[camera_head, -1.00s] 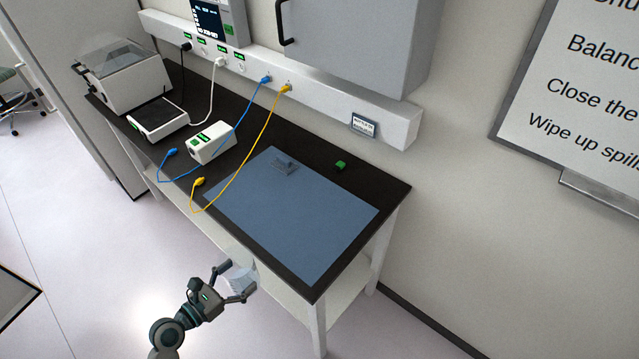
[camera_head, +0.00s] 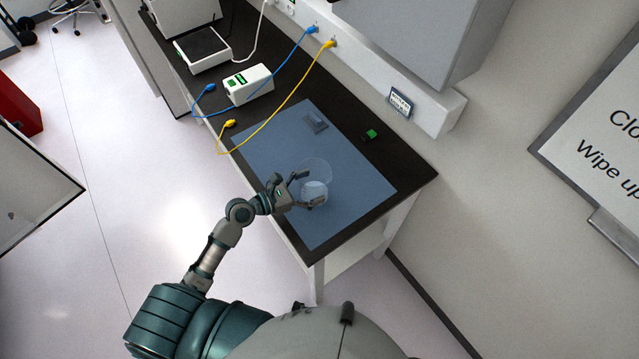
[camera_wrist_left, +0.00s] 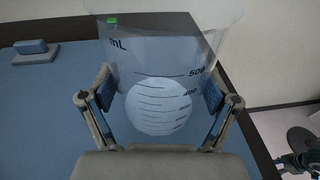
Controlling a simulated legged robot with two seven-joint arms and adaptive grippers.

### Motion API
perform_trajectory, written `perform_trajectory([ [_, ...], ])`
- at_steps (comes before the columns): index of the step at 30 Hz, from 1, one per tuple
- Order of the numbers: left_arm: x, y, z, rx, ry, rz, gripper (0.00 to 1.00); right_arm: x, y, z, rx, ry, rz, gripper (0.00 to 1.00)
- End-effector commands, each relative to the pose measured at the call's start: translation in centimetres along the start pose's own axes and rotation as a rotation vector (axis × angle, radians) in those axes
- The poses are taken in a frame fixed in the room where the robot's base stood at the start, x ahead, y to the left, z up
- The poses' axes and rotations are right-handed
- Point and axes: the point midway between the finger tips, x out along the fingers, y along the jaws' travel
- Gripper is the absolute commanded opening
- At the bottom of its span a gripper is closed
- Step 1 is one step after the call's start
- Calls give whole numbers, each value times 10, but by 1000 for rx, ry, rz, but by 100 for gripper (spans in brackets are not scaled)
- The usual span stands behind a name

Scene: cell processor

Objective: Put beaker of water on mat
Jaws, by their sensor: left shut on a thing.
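A clear beaker with dark mL markings (camera_wrist_left: 165,75) stands between the two fingers of my left gripper (camera_wrist_left: 158,100) in the left wrist view. The gripper is shut on it. In the head view the beaker (camera_head: 316,180) shows over the blue mat (camera_head: 330,222), with my left gripper (camera_head: 302,190) coming in from the left. A round pale patch shows low in the beaker. I cannot tell whether its base touches the mat.
A small grey block (camera_head: 315,121) lies at the mat's far edge. A green-topped item (camera_head: 369,136) sits on the dark bench beside it. A yellow cable (camera_head: 290,97) and a white box (camera_head: 248,84) are left of the mat. The mat's right part is clear.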

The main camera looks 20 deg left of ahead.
Motion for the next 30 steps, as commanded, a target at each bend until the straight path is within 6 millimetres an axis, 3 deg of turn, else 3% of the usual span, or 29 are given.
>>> perform_trajectory([
  [3, 20, 6, 2, -2, -3, 0, 20, -1, 0, 0, 1, 0, 0, 40],
  [6, 28, 7, 1, -2, -1, 0, 20, -1, -1, 0, 1, 0, -1, 40],
  [14, 35, 7, -32, -4, 2, 0, 20, 10, -3, 2, 1, -1, -3, 40],
  [24, 35, 7, -35, -2, 1, 0, 20, 10, -3, 1, 2, -1, -3, 40],
  [25, 35, 7, -35, -2, 2, 0, 90, 10, -3, 1, 2, -1, -3, 40],
  [27, 34, 7, -35, -2, 1, 0, 100, 9, -2, 1, 2, -1, -2, 40],
  [30, 34, 7, -35, -2, 1, 0, 100, 9, -2, 2, 1, -1, -2, 40],
])
